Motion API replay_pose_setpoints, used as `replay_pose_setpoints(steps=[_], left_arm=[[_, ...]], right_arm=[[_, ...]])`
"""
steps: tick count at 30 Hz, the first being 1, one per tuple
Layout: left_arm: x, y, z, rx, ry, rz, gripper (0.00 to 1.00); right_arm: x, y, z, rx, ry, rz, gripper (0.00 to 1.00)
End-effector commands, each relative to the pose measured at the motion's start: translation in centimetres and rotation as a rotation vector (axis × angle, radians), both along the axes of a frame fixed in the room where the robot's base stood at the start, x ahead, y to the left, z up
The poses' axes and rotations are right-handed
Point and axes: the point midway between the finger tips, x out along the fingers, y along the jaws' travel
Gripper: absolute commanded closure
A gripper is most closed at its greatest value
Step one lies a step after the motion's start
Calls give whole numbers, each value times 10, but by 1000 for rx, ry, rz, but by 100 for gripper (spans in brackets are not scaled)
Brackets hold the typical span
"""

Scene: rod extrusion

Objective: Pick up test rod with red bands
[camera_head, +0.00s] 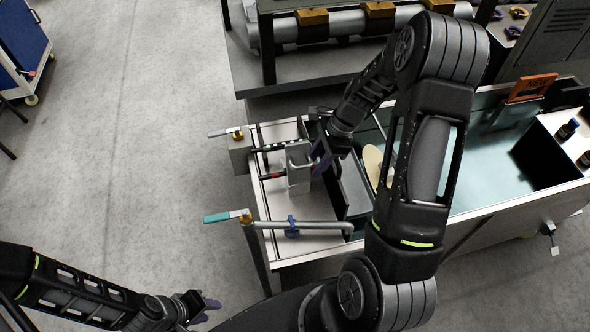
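A dark rod with a red band (271,176) lies at the left end of the metal table, its right end running to a small metal bracket (299,180). A second dark rod with pale bands (274,147) lies behind it. My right gripper (321,160) is over the table just right of the bracket, apart from the red-banded rod as far as I can see. Its fingers are small and partly overlapped by dark parts, so its opening is unclear. My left gripper (207,308) is low at the bottom, over the floor, with its fingertips apart and nothing between them.
A pipe with a blue clamp (291,226) and a teal-handled valve (226,216) lie along the table's front. Another valve handle (225,132) sticks out behind. A water tank (480,170) is on the right. The floor (130,150) on the left is clear.

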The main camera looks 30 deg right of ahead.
Motion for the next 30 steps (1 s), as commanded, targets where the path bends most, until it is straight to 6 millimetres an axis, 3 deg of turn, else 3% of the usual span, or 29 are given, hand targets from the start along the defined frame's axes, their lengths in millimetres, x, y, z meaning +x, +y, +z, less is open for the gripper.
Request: replay_pose_setpoints(steps=[14, 27, 30], left_arm=[[0, 0, 0, 0, 0, 0, 66], [0, 0, 0, 0, 0, 0, 66], [0, 0, 0, 0, 0, 0, 66]], right_arm=[[0, 0, 1, 0, 0, 0, 62], [0, 0, 1, 0, 0, 0, 98], [0, 0, 1, 0, 0, 0, 100]])
